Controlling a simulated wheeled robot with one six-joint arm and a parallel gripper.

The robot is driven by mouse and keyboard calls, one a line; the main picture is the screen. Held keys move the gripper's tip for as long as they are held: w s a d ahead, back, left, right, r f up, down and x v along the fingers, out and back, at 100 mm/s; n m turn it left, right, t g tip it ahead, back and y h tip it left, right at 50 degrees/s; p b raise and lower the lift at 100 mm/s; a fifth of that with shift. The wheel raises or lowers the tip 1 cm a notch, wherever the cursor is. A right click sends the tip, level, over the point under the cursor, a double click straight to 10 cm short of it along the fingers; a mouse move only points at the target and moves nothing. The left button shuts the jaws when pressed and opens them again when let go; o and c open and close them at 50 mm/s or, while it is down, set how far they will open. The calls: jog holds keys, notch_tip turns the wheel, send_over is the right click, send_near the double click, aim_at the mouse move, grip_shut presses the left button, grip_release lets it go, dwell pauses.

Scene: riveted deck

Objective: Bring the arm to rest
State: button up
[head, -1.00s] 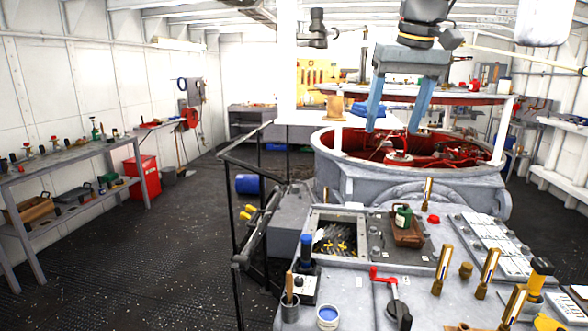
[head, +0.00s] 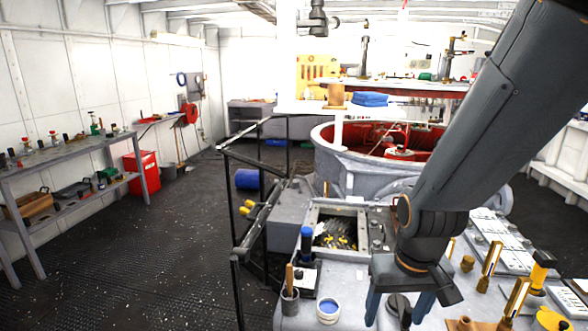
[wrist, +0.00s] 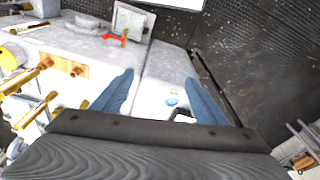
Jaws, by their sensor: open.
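My gripper (head: 402,300) hangs low over the grey console top (head: 350,285) in the head view, with its blue fingers pointing down. It is open, with nothing held between the fingers. In the wrist view the two blue fingers (wrist: 160,80) stand well apart, with the pale console top behind them. My arm reaches in from the upper right and covers much of the console's middle. A dark knob (head: 400,306) shows between the fingers in the head view; whether they touch it I cannot tell.
A white pot of blue (head: 328,310) and a grey cup with a wooden handle (head: 289,304) stand left of my gripper. Brass handles (head: 490,262) stand to the right. A dark railing (head: 240,230) borders the console's left. The floor (head: 140,260) further left is clear.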

notch_tip(320, 180, down, 9)
jog(key=g+b, duration=0.1)
jog(key=b, duration=0.6)
jog(key=shift+c, duration=0.3)
